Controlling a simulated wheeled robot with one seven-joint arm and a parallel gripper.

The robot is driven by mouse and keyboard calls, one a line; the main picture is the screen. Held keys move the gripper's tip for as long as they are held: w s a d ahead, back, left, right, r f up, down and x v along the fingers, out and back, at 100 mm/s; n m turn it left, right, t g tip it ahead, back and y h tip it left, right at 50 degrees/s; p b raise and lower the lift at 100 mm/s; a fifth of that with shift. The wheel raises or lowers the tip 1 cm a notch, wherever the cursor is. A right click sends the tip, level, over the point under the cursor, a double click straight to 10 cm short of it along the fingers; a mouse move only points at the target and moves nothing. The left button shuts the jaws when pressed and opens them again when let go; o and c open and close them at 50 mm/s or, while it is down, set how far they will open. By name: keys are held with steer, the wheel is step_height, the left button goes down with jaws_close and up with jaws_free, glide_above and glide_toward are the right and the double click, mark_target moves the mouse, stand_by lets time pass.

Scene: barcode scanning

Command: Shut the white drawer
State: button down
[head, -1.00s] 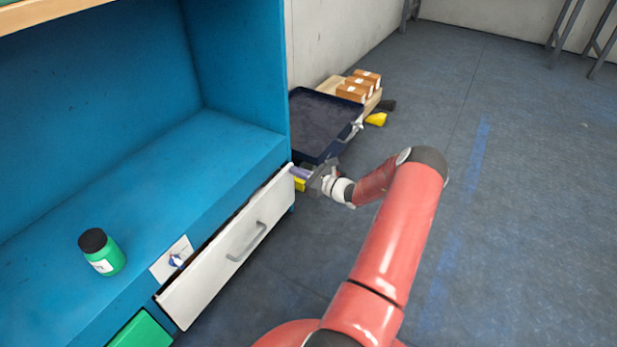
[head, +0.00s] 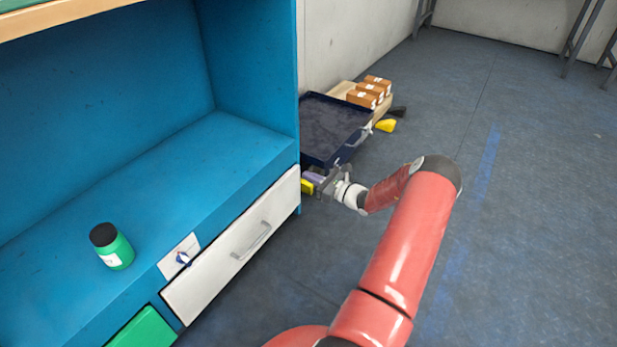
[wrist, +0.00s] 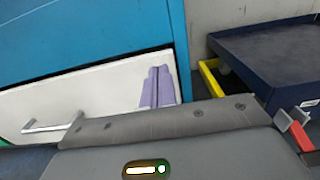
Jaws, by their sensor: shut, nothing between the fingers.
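The white drawer (head: 225,258) is in the lower part of the blue cabinet (head: 180,190). Its front looks flush or nearly flush with the cabinet face, with no open inside showing. Its grey handle (head: 251,241) is at mid-front and also shows at the left in the wrist view (wrist: 52,127). My gripper (head: 313,180) is at the drawer's right end. In the wrist view its lilac fingers (wrist: 158,87) are together, empty, in front of the drawer front's right part. I cannot tell whether they touch it.
A green jar with a black lid (head: 112,247) stands on the cabinet shelf. A green drawer or panel (head: 146,330) is at the lower left. A dark blue tray cart (head: 336,130) stands beyond the gripper, near several brown boxes (head: 368,93).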

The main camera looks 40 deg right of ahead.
steer(key=p+v, duration=0.1)
steer(key=v, duration=1)
steer(key=shift+s, duration=0.2)
